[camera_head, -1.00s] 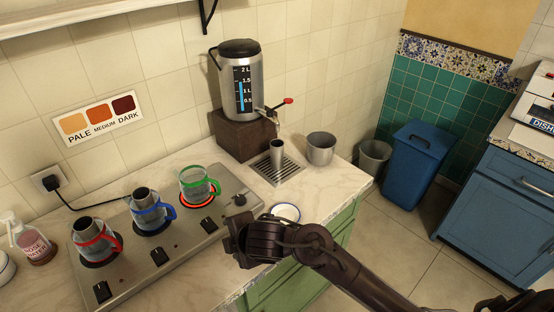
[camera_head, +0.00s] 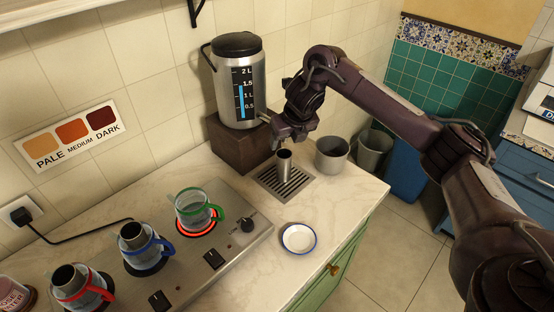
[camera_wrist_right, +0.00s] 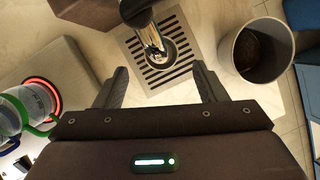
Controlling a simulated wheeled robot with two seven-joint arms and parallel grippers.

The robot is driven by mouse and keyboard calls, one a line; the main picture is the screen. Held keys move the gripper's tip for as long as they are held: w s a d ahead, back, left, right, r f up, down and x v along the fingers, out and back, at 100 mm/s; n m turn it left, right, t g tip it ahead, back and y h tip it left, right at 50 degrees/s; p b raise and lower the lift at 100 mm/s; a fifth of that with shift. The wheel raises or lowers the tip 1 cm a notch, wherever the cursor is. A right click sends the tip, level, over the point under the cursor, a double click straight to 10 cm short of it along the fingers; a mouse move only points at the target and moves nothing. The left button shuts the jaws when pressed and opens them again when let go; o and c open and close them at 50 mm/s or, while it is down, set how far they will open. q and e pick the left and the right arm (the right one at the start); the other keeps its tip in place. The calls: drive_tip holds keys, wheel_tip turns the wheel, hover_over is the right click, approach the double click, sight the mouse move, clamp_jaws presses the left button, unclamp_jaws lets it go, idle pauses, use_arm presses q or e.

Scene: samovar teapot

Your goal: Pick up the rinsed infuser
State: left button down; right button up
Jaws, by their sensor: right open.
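The infuser (camera_head: 285,161), a small grey metal cylinder, stands upright on the slotted drip grate (camera_head: 268,180) by the samovar. My left gripper is out of view.
The samovar (camera_head: 238,80) stands on a brown block (camera_head: 236,148) at the back. A grey metal pot (camera_head: 332,156) is right of the grate, with brown matter inside. A white saucer (camera_head: 299,239) lies in front. A hob (camera_head: 185,260) holds several glass pots, its rear ring glowing red.

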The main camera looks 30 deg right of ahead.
sight(286, 153)
drive_tip(key=x, duration=0.4)
drive_tip(key=s+x, duration=0.1)
drive_tip(key=x, duration=0.1)
drive_tip(key=shift+w+f, duration=0.15)
drive_tip(key=shift+f, duration=0.35)
drive_tip(key=shift+c, duration=0.9)
drive_tip(key=c, duration=0.5)
clamp_jaws()
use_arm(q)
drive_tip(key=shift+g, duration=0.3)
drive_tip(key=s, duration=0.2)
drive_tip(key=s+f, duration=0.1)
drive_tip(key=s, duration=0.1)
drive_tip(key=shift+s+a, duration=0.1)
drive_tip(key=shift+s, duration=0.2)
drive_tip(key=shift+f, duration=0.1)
